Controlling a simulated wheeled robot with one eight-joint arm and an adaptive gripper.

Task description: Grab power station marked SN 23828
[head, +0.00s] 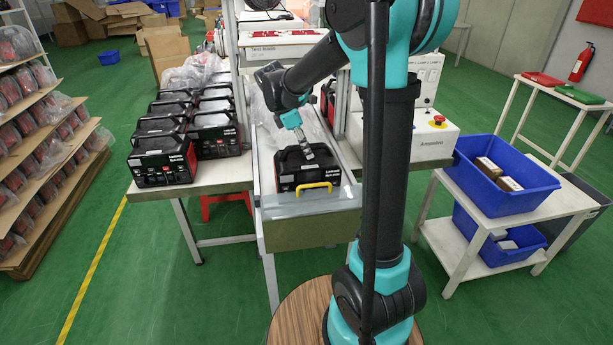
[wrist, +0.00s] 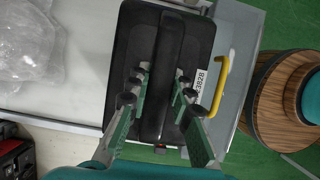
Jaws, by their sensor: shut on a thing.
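A black power station (head: 307,172) with a carry handle on top sits at the front end of the conveyor-like bench, behind its end board. In the wrist view the power station (wrist: 196,40) fills the middle, and a white label (wrist: 199,87) on it reads partly as 3828; its first characters are hidden. My gripper (head: 307,155) reaches down from above onto the handle. In the wrist view the fingers of my gripper (wrist: 160,88) stand on both sides of the dark handle (wrist: 170,60), closed on it. The power station looks level; I cannot tell whether it is lifted.
Several similar power stations (head: 162,160) stand in rows on the left table. A yellow handle (head: 314,186) is on the bench's end board. Blue bins (head: 507,200) with boxes stand on a cart at right. Shelves (head: 48,150) line the left; green floor between is clear.

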